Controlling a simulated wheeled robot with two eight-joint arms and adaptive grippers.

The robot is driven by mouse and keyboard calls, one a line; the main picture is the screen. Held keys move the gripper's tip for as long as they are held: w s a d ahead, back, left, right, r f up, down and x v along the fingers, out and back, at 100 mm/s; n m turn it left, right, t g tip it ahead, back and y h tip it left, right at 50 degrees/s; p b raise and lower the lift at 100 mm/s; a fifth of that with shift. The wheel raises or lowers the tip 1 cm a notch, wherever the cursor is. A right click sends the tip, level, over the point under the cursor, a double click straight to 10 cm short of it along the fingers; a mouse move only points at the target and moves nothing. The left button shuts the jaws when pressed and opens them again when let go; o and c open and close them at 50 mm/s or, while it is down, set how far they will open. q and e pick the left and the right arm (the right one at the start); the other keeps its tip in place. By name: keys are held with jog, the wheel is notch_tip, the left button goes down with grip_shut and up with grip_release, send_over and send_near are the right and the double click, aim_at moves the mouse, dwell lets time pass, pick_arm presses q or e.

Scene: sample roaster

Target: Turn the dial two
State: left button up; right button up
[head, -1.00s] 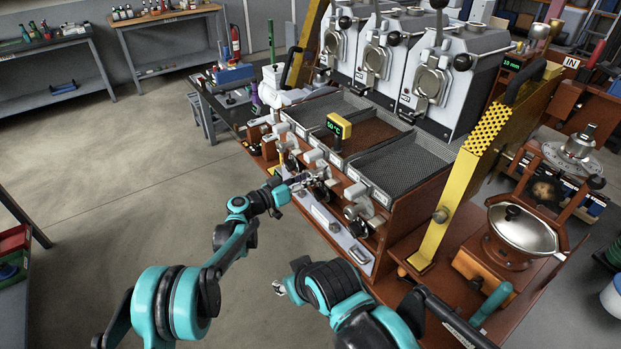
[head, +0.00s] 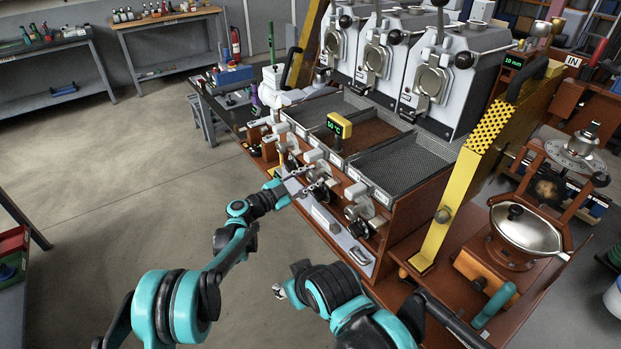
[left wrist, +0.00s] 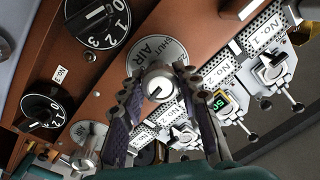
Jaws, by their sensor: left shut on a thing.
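My left gripper (left wrist: 158,98) is shut on a silver knob (left wrist: 158,82), with one dark finger on each side of it. In the head view my left gripper (head: 312,187) is at the front panel of the roaster. My right gripper (head: 279,291) hangs low in front of the roaster, apart from it; its fingers are too small to judge.
Dark mesh cooling trays (head: 400,160) lie above the panel, with a green-lit display (head: 339,125) between them. A yellow perforated post (head: 455,185) and a round metal pan (head: 523,229) stand on the right. Slide levers (left wrist: 272,68) line the panel.

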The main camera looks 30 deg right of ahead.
pick_arm(q)
jog(key=m, duration=0.7)
jog(key=shift+g, duration=0.3)
dwell(0.4)
jog(key=o, duration=1.2)
jog(key=shift+a, duration=0.1)
jog(key=s+a, duration=0.1)
jog(key=a, duration=1)
jog(key=shift+a+f, duration=0.35)
jog(key=shift+s, duration=0.1)
